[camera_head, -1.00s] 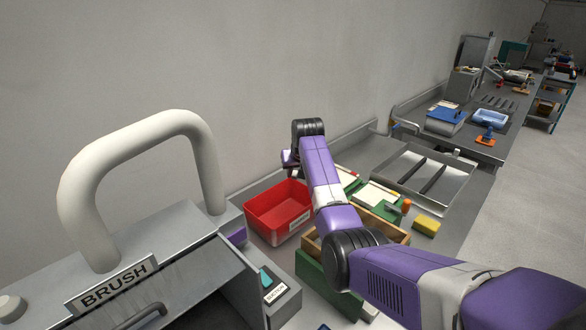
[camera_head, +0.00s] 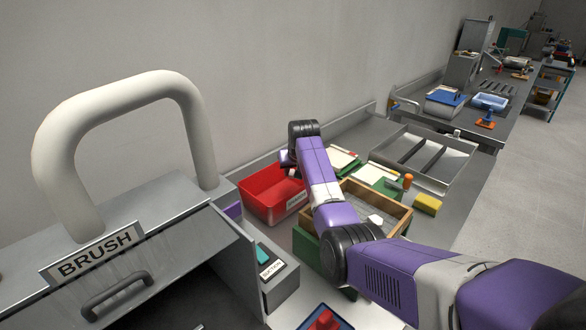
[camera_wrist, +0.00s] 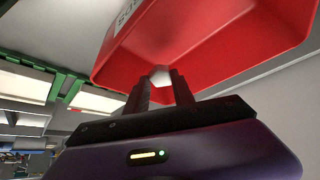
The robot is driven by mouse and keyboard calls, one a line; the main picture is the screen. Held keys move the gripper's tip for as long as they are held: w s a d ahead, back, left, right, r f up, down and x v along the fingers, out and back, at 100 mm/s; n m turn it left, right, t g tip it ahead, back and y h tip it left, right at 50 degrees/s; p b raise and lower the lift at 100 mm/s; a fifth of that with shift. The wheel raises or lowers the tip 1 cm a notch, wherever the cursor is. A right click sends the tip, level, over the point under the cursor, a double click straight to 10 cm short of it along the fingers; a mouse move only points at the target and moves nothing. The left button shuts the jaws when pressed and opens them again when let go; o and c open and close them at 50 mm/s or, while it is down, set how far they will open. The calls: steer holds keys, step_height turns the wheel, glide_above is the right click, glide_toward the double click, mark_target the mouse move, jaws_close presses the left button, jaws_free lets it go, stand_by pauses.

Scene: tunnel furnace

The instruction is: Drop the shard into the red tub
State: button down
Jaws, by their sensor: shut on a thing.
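The red tub (camera_head: 268,196) stands on the bench with a white label on its front. My gripper (camera_wrist: 160,85) is shut on a small pale shard (camera_wrist: 160,77), held between its fingertips. In the wrist view the red tub (camera_wrist: 215,50) fills the area beyond the fingertips, and the shard shows against its red inside. In the head view my gripper (camera_head: 291,166) is at the tub's back right rim. The exact height of the shard over the tub floor cannot be told.
A wooden-edged box (camera_head: 402,216) with a pale piece inside stands right of the tub, partly behind my arm. A yellow block (camera_head: 427,204) and a metal tray (camera_head: 424,152) lie further right. The grey BRUSH cabinet (camera_head: 160,270) with its big white handle is at left.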

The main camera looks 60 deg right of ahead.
steer(key=shift+f+b, duration=1.25)
steer(key=shift+f, duration=1.15)
steer(key=c, duration=1)
jaws_free()
steer(key=v, duration=0.7)
steer(key=shift+r, duration=0.35)
steer(key=shift+s+a, duration=0.1)
